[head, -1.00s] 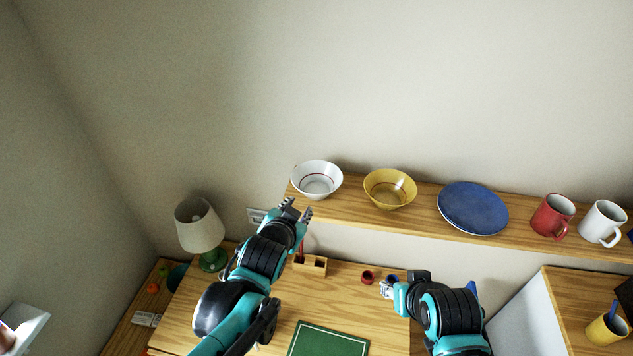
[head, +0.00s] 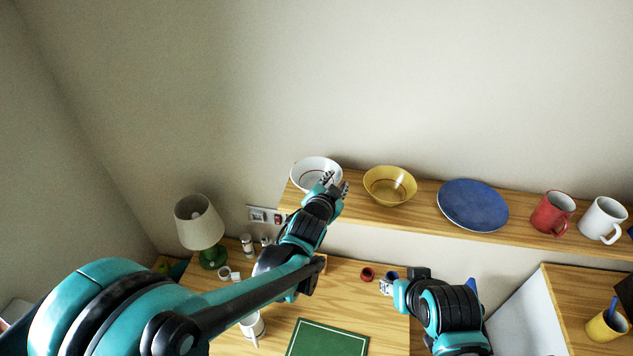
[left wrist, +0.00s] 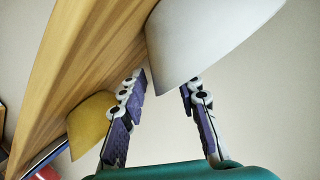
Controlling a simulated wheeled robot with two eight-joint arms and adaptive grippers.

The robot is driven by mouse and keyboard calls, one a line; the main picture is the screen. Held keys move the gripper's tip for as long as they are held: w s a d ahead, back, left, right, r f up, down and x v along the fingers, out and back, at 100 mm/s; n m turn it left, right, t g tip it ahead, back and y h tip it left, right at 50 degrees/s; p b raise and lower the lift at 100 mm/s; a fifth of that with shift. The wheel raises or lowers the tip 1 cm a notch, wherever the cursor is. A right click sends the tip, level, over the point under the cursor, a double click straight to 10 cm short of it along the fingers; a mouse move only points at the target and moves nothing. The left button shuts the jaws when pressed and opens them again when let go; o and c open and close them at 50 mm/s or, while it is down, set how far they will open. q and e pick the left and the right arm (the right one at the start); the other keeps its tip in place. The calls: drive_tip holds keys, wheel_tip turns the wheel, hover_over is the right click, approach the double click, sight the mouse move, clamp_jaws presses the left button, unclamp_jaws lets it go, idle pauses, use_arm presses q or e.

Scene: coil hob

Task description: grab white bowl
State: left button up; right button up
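The white bowl (head: 312,171) stands upright at the left end of the wooden wall shelf (head: 430,222) in the head view. My left gripper (head: 333,184) is at the bowl's right front side and covers part of it.
A yellow bowl (head: 390,186) stands right of the white bowl, close to my left gripper. A blue plate (head: 473,206), a red mug (head: 552,212) and a white mug (head: 603,220) follow along the shelf. A green-based lamp (head: 200,226) stands below left.

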use_arm(q)
clamp_jaws()
idle(0.3)
